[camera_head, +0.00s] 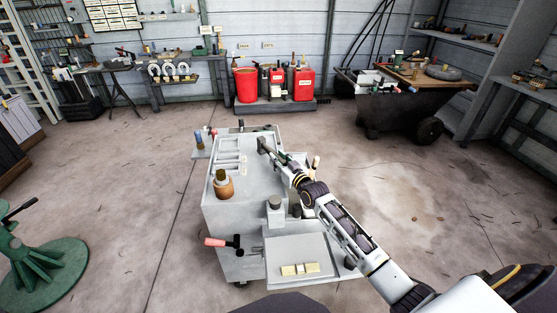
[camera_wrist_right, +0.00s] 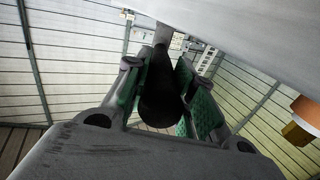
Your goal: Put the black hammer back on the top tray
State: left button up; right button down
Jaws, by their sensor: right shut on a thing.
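The caddy's grey top tray (camera_head: 225,180) is in the middle of the head view. My right gripper (camera_head: 281,160) reaches over it from the lower right. It is shut on the black hammer (camera_head: 263,146), whose dark head sticks out past the fingers above the tray's back part. In the wrist view the hammer's black grip (camera_wrist_right: 160,92) lies between the green-padded fingers, and a grey shaft runs on beyond. I cannot tell whether the hammer touches the tray. My left gripper is out of view.
A brown bottle (camera_head: 223,185) stands on the tray's left side. A red-handled hammer (camera_head: 225,242) is at the caddy's front, and grey containers (camera_head: 275,210) stand nearer the front. A green stand (camera_head: 42,270) is at lower left. The floor around is mostly clear.

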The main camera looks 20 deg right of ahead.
dwell(0.4)
jog(key=shift+f, duration=0.45)
dwell(0.8)
jog(key=c, duration=1.1)
grip_release()
jog(key=shift+f, duration=0.1)
jog(key=shift+s, duration=0.15)
jog(key=shift+s+d, duration=0.3)
jog(key=shift+s, duration=1.65)
jog(key=shift+s+d, duration=0.35)
jog(key=shift+s, duration=1.55)
jog(key=shift+s+d, duration=0.3)
jog(key=shift+s, duration=1.65)
